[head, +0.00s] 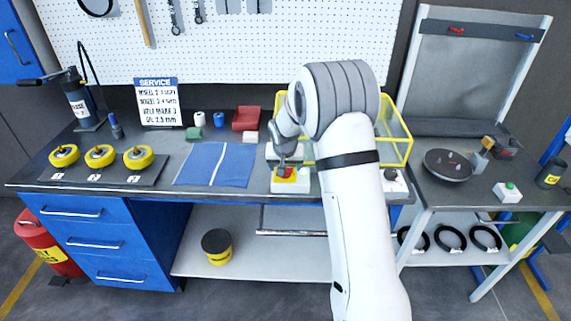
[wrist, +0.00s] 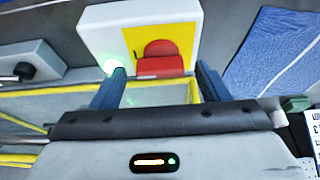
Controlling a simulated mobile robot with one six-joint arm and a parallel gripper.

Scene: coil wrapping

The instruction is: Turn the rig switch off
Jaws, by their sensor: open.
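The rig switch is a red rocker on a yellow plate on a white box (head: 290,184) at the bench's front edge. In the wrist view, the red rocker (wrist: 161,58) shows an upper and a lower part, and a green light glows at the box's lower left corner. My gripper (head: 284,168) is above the box, pointing down, and partly covers the switch in the head view. In the wrist view, the fingers of my gripper (wrist: 160,72) are apart, one on each side of the red rocker, with nothing between them. I cannot tell whether they touch the box.
A yellow-framed clear guard (head: 397,150) stands behind and right of my arm. A white box with a black knob (wrist: 30,64) is beside the switch box. A blue mat (head: 213,164) and several yellow wheels (head: 100,156) lie left. A turntable (head: 448,166) is on the right table.

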